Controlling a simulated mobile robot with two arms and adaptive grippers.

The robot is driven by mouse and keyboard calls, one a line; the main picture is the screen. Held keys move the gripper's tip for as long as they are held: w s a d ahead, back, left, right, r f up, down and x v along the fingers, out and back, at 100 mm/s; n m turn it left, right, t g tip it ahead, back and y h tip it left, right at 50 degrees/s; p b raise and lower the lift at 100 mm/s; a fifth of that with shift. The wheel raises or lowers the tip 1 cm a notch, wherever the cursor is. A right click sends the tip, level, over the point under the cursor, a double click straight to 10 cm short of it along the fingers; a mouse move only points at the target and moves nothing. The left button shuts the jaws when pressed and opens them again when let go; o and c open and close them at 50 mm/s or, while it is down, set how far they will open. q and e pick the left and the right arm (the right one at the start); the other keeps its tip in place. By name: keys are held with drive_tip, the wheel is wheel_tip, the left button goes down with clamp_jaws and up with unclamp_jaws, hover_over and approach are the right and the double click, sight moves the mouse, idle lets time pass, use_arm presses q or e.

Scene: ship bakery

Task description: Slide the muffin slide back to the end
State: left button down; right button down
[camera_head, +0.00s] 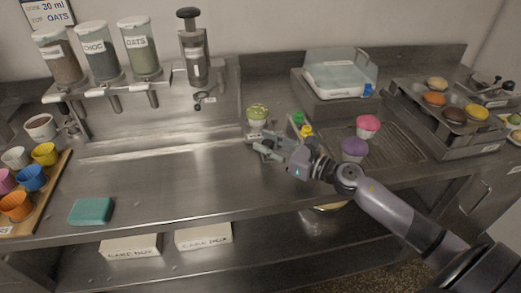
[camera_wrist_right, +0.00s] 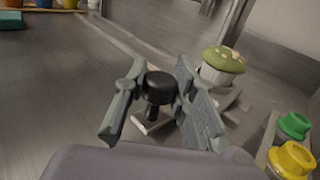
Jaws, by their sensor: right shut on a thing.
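My right gripper (camera_head: 262,148) reaches in from the right over the steel counter. In the right wrist view its two fingers (camera_wrist_right: 160,105) are on either side of a black round knob (camera_wrist_right: 158,86), and it is shut on this knob. A metal piece shows below the knob. I take the knob to be the handle of the muffin slide; the fingers hide part of it. A green-topped muffin (camera_head: 257,112) in a pale cup stands just behind the gripper; it also shows in the right wrist view (camera_wrist_right: 222,64). My left gripper is not in view.
A green button (camera_head: 298,118) and a yellow button (camera_head: 306,132) sit right of the muffin. A pink muffin (camera_head: 367,125) and a purple one (camera_head: 353,148) stand farther right, by a ribbed area. A teal sponge (camera_head: 91,211) lies at left. The counter's middle is clear.

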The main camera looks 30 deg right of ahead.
drive_tip(key=shift+s+d+f, duration=0.15)
drive_tip(key=shift+s+d, duration=0.1)
drive_tip(key=shift+d, duration=0.55)
drive_tip(key=c, duration=1.8)
unclamp_jaws()
drive_tip(key=o, duration=0.5)
drive_tip(key=shift+s+d, duration=0.1)
drive_tip(key=shift+d, duration=0.15)
drive_tip(key=shift+a, duration=0.1)
